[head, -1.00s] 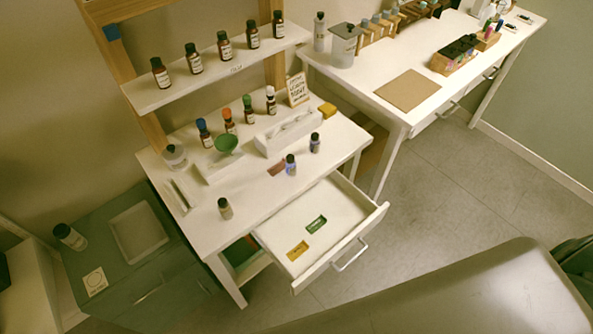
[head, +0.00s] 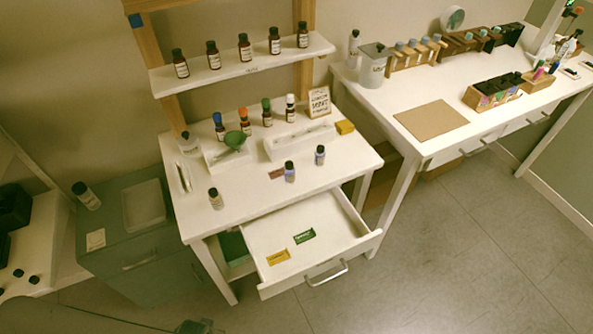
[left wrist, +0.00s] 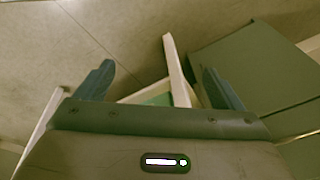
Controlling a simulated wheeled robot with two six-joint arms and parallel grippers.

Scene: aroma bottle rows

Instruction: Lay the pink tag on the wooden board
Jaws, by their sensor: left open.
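The pink tag (head: 277,174) appears as a small reddish-pink label lying flat on the white table (head: 240,198), just left of a small dark-capped bottle (head: 290,172). The wooden board (head: 431,120) is a flat brown square lying bare on the second white table to the right. My left gripper (left wrist: 160,85) is open and empty in the left wrist view, its two dark fingers wide apart. It is away from the tag, with the floor, a green cabinet and table parts beyond it. My right gripper is not in view.
An open drawer (head: 345,215) juts out below the tag's table, holding a yellow tag (head: 278,257) and a green tag (head: 304,236). A green cabinet (head: 150,260) stands left. Bottles and a white tray (head: 290,146) sit behind the tag. Open floor lies in front.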

